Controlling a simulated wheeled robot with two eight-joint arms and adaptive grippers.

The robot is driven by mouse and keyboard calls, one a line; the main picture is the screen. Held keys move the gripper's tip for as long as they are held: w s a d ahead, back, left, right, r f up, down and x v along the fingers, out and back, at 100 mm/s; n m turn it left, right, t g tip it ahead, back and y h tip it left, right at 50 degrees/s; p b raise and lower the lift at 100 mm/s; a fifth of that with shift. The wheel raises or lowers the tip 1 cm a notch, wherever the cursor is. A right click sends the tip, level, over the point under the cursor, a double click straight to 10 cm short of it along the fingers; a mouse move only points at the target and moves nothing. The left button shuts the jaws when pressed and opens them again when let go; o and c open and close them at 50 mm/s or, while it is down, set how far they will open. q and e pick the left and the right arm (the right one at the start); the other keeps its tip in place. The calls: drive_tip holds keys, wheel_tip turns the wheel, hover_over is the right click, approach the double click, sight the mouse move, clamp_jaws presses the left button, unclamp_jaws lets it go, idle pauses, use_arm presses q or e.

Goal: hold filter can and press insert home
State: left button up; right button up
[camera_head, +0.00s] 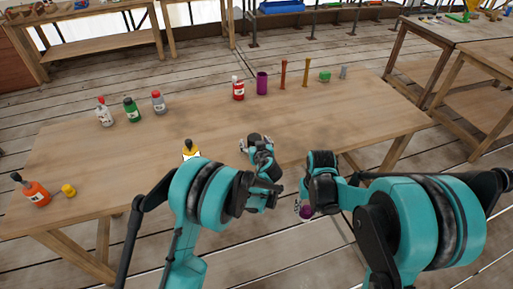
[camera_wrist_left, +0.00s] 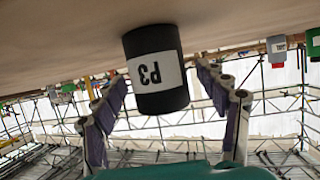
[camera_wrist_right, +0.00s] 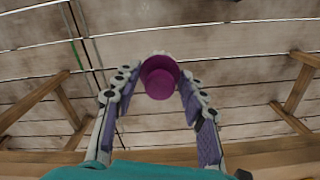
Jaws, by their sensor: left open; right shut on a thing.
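The filter can, black with a white P3 label (camera_wrist_left: 156,72), stands on the table and shows upside down in the left wrist view. My left gripper (camera_wrist_left: 168,85) is open, with its fingers on either side of the can and a gap visible at each side. In the head view my left gripper (camera_head: 254,144) is over the table's near part; I cannot make out the can there. My right gripper (camera_wrist_right: 158,72) is shut on a purple round insert (camera_wrist_right: 160,80). In the head view the insert (camera_head: 306,212) is held beyond the table's near edge, over the floor.
The wooden table (camera_head: 200,125) has a clear middle. A red bottle (camera_head: 238,88), a purple cup (camera_head: 262,83) and several small items stand along its far side. An orange bottle (camera_head: 37,192) and a yellow piece (camera_head: 68,190) are at the near left.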

use_arm(q)
drive_tip(key=shift+w, duration=0.2)
drive_tip(key=c, duration=1.3)
idle(0.6)
drive_tip(key=o, duration=1.3)
drive_tip(key=shift+s, duration=0.1)
